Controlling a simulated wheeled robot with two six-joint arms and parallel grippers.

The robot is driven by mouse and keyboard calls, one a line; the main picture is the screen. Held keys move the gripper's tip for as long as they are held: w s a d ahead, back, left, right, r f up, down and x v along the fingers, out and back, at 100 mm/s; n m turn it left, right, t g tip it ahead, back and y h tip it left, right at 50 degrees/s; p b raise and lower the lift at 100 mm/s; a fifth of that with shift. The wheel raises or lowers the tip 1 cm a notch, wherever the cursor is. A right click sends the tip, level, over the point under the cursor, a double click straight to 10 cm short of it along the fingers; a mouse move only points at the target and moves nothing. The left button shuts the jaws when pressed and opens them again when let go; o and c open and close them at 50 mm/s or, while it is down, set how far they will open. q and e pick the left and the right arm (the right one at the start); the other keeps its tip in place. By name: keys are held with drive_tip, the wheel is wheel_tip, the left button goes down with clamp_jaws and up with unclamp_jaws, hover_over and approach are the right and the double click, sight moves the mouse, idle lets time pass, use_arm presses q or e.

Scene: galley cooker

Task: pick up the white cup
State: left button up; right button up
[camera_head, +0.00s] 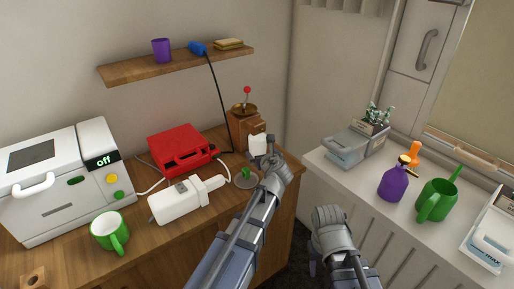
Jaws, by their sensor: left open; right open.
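A small white cup (257,144) stands at the right end of the wooden counter, in front of the wooden grinder. My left gripper (264,156) is open, right beside the cup at its front right. Its fingers overlap the cup's lower edge in the picture, and I cannot tell whether they touch it. My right gripper (315,262) is open and empty, low over the gap between the two counters, away from the cup.
The grinder (248,126) with a red knob stands close behind the cup. A small round grey dish (245,179), a white bottle-shaped appliance (185,199), a red toaster-like box (181,149) and a green mug (107,233) are left of the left gripper. A purple bottle (393,184) stands on the right counter.

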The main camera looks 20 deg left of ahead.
sight(260, 149)
use_arm(q)
drive_tip(key=shift+d+b+x, duration=0.15)
drive_tip(key=shift+b+x, duration=0.5)
drive_tip(key=shift+x, duration=1.1)
drive_tip(key=shift+d+b+x, duration=0.15)
drive_tip(key=shift+b+x, duration=0.45)
drive_tip(key=shift+x, duration=1.15)
drive_tip(key=shift+w+a, duration=0.25)
drive_tip(key=shift+w, duration=0.3)
drive_tip(key=shift+s, duration=0.1)
drive_tip(key=shift+c, duration=0.2)
drive_tip(key=c, duration=1.2)
